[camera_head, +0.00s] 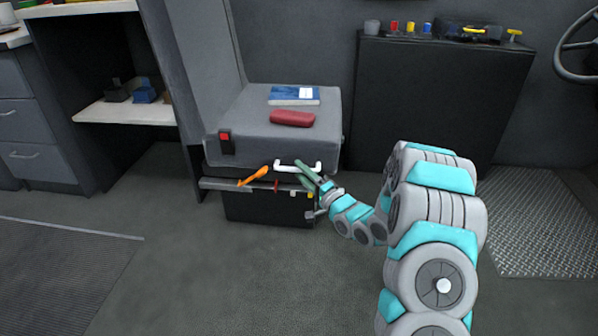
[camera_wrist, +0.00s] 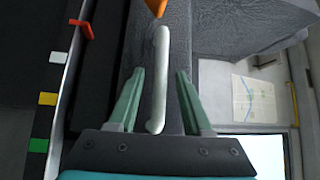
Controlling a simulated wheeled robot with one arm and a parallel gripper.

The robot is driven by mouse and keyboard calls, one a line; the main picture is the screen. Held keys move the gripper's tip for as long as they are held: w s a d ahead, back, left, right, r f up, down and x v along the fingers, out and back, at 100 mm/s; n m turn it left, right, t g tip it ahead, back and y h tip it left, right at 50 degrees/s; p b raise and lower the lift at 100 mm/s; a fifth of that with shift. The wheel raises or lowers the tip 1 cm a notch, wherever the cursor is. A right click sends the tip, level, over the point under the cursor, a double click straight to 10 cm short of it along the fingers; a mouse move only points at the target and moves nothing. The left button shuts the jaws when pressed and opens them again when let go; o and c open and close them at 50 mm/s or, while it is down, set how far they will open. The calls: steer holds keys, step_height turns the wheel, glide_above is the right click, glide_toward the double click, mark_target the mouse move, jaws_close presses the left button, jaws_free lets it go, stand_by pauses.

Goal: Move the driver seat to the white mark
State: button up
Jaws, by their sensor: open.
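The driver seat (camera_head: 250,130) is a grey padded seat at centre-left, with a white handle (camera_head: 298,166) on its front edge. In the wrist view the handle (camera_wrist: 159,85) lies between the two green fingers of my gripper (camera_wrist: 160,74), with gaps beside it. My gripper (camera_head: 304,174) is open at the right part of the handle. Below the seat is a rail with a red pointer (camera_head: 276,186). The white mark (camera_head: 292,193) is to the pointer's right. The wrist view shows the white mark (camera_wrist: 58,58), then a yellow mark (camera_wrist: 47,98) and a green mark (camera_wrist: 38,145).
An orange lever (camera_head: 253,176) sticks out left of the handle. A red case (camera_head: 292,118) and a blue book (camera_head: 293,95) lie on the seat. A dark cabinet (camera_head: 440,100) with small items stands behind right. The floor in front is clear.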

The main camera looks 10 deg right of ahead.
steer(key=shift+x, duration=0.8)
steer(key=shift+c, duration=0.3)
jaws_close()
stand_by(0.6)
